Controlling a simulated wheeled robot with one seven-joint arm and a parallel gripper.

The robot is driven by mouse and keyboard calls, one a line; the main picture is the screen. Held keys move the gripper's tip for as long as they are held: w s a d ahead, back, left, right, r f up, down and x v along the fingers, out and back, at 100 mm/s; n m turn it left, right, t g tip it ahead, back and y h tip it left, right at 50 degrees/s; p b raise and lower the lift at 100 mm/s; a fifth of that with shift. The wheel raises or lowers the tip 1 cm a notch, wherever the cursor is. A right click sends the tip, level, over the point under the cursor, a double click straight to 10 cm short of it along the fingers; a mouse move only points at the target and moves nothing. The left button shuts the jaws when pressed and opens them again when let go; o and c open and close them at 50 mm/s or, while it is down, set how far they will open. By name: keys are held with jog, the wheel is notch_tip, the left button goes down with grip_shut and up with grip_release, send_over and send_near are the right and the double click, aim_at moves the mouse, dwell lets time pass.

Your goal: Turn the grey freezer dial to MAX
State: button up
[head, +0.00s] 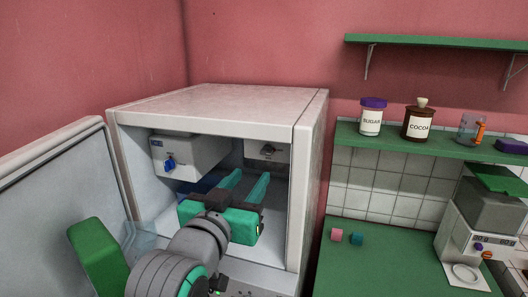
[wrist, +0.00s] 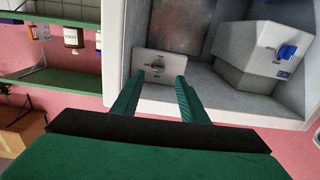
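The grey freezer dial (head: 268,150) is on a pale plate on the inner wall at the right of the open freezer. In the wrist view the grey dial (wrist: 156,67) lies just beyond and between my two fingertips, with dark marks near it that are too small to read. My gripper (head: 250,178) is inside the freezer opening, below the dial in the head view. Its two teal fingers stand apart and nothing is between them; they also show in the wrist view (wrist: 160,80). I cannot tell whether a fingertip touches the plate.
A white box with a blue dial (head: 169,163) hangs at the freezer's upper left; the blue dial also shows in the wrist view (wrist: 287,52). The freezer door (head: 65,200) stands open at left. The freezer's right wall (head: 307,185) is close to my gripper. A green counter (head: 375,260) lies right.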

aim_at(264, 152)
jog(key=x, duration=0.3)
jog(key=r+x, duration=0.1)
jog(key=x, duration=0.6)
jog(key=shift+w+d+r, duration=0.1)
jog(key=shift+w+r, duration=0.15)
jog(key=shift+r, duration=0.1)
jog(key=shift+c, duration=0.4)
grip_shut()
